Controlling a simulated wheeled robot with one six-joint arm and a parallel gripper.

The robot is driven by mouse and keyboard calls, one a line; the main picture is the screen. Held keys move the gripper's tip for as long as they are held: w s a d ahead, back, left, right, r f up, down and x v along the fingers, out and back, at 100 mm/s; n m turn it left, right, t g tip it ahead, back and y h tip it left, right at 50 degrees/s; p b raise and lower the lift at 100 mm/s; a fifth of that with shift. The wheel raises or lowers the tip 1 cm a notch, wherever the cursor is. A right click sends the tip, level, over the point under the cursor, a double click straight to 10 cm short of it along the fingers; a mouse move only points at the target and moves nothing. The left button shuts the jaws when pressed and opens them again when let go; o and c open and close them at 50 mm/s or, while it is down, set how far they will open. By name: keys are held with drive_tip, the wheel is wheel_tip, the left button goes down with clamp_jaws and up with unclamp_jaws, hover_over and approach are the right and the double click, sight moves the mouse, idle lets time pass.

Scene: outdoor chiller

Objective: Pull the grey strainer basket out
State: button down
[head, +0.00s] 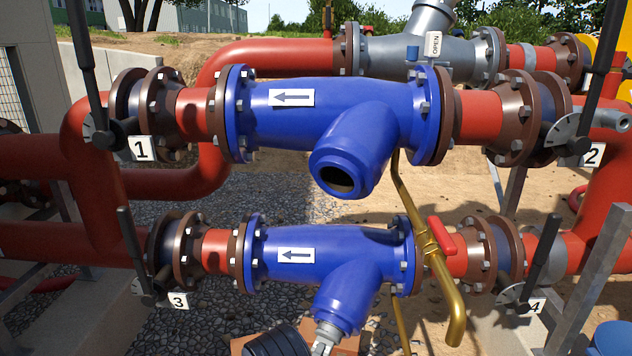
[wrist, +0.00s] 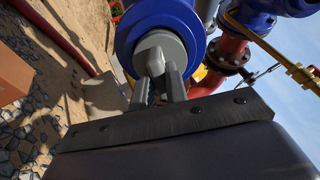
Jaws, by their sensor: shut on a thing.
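The lower blue strainer body (head: 335,295) has a branch slanting down toward the bottom edge. My gripper (head: 324,340) is at that branch's lower end. In the wrist view, the grey strainer basket (wrist: 174,46) shows as a rounded grey end inside the blue ring (wrist: 128,42) of the branch. My gripper's fingers (wrist: 160,78) are shut on a small grip on this end. The rest of the basket is hidden in the branch.
The upper blue strainer body (head: 310,100) has a branch with a dark open bore (head: 338,180). A brass pipe with a red-handled valve (head: 440,237) hangs right of the lower branch. Black levers flank both lines. A reddish-brown box (wrist: 12,72) lies at left in the wrist view.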

drive_tip(key=b+v, duration=0.3)
drive_tip(key=v, duration=0.9)
drive_tip(key=shift+s+a, duration=0.15)
drive_tip(key=shift+s, duration=0.2)
idle(0.5)
drive_tip(key=shift+f, duration=0.1)
drive_tip(key=c, duration=2)
unclamp_jaws()
clamp_jaws()
